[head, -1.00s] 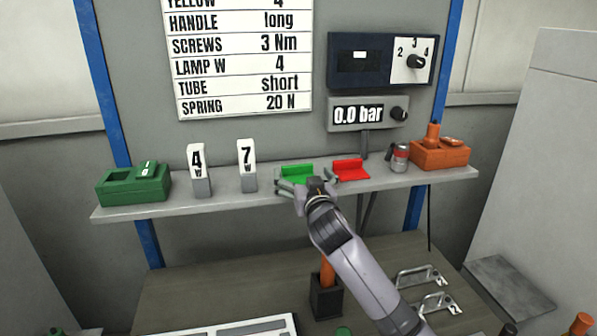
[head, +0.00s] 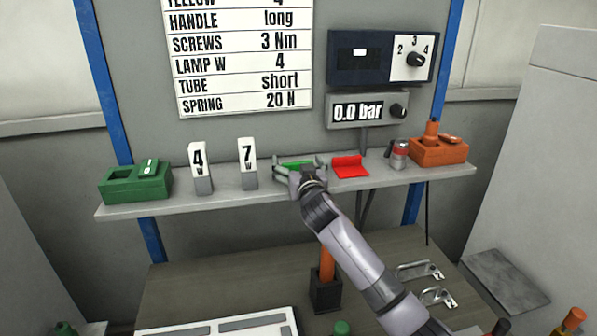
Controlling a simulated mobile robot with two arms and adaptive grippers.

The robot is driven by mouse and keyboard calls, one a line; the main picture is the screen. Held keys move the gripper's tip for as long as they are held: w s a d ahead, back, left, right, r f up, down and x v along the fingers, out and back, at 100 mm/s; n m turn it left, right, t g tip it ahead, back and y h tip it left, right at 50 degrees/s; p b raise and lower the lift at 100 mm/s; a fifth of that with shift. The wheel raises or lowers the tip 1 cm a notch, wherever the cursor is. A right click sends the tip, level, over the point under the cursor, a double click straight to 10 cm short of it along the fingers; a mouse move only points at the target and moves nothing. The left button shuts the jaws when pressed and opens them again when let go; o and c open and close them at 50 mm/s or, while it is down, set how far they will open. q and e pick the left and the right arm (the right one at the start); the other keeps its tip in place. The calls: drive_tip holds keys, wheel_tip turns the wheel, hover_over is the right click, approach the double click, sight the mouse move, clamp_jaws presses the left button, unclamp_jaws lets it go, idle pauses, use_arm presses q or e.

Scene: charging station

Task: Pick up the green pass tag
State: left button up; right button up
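The green pass tag (head: 296,164) lies on the grey shelf (head: 226,199), left of the red tag (head: 350,167). Only its back part shows; my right gripper covers its front. My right gripper (head: 300,166) is at the shelf with its fingers apart, one on each side of the green tag. I cannot tell whether the fingers touch it. My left gripper is out of view.
The 7 W block (head: 247,164) stands close left of the gripper, with the 4 W block (head: 201,168) and a green box (head: 135,186) further left. A small canister (head: 399,154) and an orange box (head: 437,151) stand to the right. The workbench (head: 215,279) lies below.

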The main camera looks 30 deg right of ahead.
sight(297, 162)
drive_tip(key=c, duration=0.8)
drive_tip(key=shift+r, duration=0.1)
wheel_tip(297, 162, up, 20)
drive_tip(key=b, duration=0.3)
